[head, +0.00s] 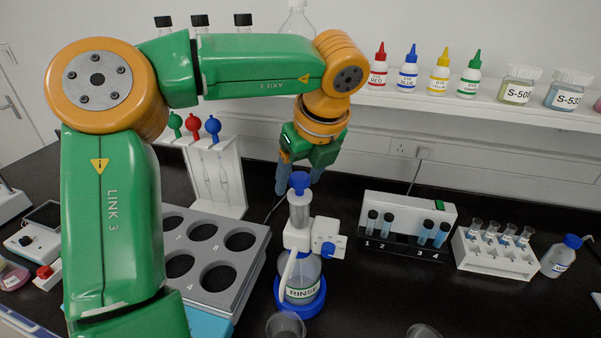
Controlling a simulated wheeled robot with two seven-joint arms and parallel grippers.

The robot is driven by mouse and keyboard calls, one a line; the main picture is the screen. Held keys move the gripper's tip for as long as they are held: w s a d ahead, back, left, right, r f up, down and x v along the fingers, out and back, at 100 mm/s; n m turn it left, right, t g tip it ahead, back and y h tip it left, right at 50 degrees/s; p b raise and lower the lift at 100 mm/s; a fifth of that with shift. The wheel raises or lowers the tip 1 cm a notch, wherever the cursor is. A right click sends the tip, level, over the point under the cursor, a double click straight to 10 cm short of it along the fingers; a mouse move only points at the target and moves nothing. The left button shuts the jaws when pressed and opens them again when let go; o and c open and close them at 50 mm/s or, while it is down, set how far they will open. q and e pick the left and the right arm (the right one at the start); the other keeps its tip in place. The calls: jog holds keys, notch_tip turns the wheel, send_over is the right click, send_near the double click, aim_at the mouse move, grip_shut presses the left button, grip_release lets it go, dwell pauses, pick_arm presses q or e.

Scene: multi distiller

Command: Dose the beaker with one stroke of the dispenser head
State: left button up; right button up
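The dispenser (300,225) stands upright on the dark bench. It has a white body and a blue head (299,182), on a clear bottle labelled RINSE (302,280) in a blue ring base. A clear beaker (286,325) stands in front of the bottle, partly cut off by the lower edge. My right gripper is not in view.
A grey rack with round holes (262,237) stands left of the dispenser, a white pipette stand (222,165) behind it. A numbered tube block (405,212) and white tube rack (495,252) stand right. Another clear vessel (424,331) shows at the lower edge. Dye bottles line the shelf (440,99).

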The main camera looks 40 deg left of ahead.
aim_at(300, 176)
pick_arm(q)
grip_shut()
jog(key=shift+r+p, duration=2)
jog(key=shift+r, duration=0.55)
